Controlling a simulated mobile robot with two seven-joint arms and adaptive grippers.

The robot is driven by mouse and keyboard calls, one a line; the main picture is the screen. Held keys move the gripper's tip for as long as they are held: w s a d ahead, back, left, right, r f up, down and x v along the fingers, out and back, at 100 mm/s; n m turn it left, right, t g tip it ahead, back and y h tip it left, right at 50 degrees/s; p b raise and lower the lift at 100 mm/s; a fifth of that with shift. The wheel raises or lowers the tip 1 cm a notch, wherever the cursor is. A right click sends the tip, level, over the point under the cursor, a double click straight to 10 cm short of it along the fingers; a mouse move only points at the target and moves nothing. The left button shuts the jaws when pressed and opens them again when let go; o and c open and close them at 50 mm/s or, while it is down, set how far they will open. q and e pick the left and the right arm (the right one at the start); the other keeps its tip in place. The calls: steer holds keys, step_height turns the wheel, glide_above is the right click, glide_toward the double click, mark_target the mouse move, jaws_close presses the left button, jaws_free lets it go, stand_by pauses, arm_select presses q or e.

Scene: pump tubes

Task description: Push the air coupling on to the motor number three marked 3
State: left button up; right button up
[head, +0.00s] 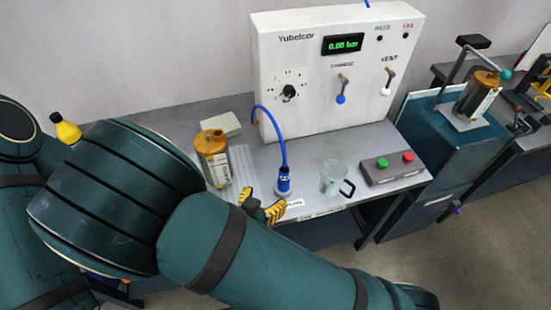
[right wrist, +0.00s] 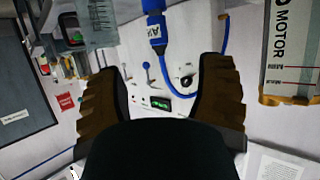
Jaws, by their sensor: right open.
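The blue air coupling (head: 283,183) stands upright on the grey bench, its blue hose arching up to the white panel. A brass-topped motor (head: 213,158) stands on the bench left of the coupling. In the right wrist view a "MOTOR" label (right wrist: 289,45) shows; its number is cut off. My left gripper is out of view.
A glass beaker (head: 334,178) and a button box (head: 394,167) stand right of the coupling. The white panel (head: 296,50) reads 0.00 bar. A pale block (head: 221,124) lies behind the motor. Another motor (head: 478,97) sits on a teal stand at right.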

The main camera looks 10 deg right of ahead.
mark_target(282, 176)
steer(key=b+x, duration=0.1)
steer(key=x, duration=0.7)
steer(key=shift+w+d+b, duration=0.15)
steer(key=shift+d+b, duration=0.05)
steer(key=shift+b, duration=0.15)
steer(key=shift+b+x, duration=0.6)
steer(key=shift+x, duration=2)
steer(key=shift+d+r, duration=0.1)
steer(key=shift+d, duration=0.05)
steer(key=shift+c, duration=0.2)
jaws_close()
